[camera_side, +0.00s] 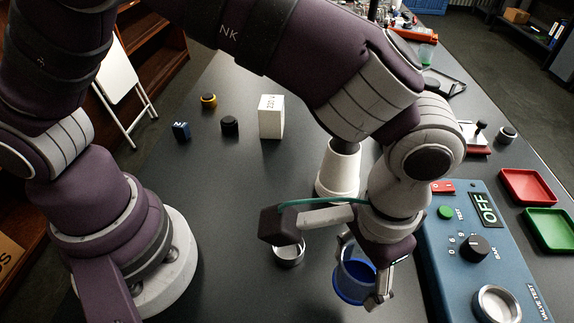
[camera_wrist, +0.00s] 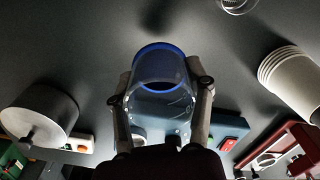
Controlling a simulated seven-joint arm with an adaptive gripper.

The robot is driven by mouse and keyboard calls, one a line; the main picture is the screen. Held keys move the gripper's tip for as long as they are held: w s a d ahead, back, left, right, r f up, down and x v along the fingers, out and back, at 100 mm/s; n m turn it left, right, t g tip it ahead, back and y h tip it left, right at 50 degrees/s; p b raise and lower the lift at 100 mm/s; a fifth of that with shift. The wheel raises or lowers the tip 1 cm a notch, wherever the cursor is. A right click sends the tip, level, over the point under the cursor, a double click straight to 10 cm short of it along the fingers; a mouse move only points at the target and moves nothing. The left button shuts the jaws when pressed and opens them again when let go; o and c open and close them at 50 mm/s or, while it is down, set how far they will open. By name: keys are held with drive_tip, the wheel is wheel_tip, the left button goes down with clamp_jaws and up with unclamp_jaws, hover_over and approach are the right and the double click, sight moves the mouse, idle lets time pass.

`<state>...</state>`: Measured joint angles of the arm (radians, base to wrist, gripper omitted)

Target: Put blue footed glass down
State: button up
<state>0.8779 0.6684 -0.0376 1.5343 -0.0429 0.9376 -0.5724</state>
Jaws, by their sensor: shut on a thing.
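The blue footed glass (camera_side: 354,284) is in my gripper (camera_side: 366,274), left of the blue test panel in the side view. It is see-through, with a dark blue end. My gripper is shut on it, one finger on each side. In the wrist view the glass (camera_wrist: 160,88) stands between the fingertips of my gripper (camera_wrist: 160,100), its blue round end pointing away. I cannot tell whether the glass touches the table. Part of it is hidden behind my gripper in the side view.
The blue test panel (camera_side: 455,262), with knob and OFF display, stands close on the right. A metal ring-like cup (camera_side: 289,255) is to the left. White stacked cups (camera_side: 338,172) stand behind. Red (camera_side: 527,187) and green (camera_side: 550,229) trays lie far right. Dark table is clear left of the cup.

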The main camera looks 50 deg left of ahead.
sight(348, 321)
drive_tip(key=shift+s+d+f+m, duration=0.6)
drive_tip(key=shift+s+d+f, duration=0.1)
drive_tip(key=shift+s+d, duration=0.25)
wheel_tip(348, 321, down, 7)
drive_tip(key=shift+r, duration=0.1)
drive_tip(key=o, duration=1.2)
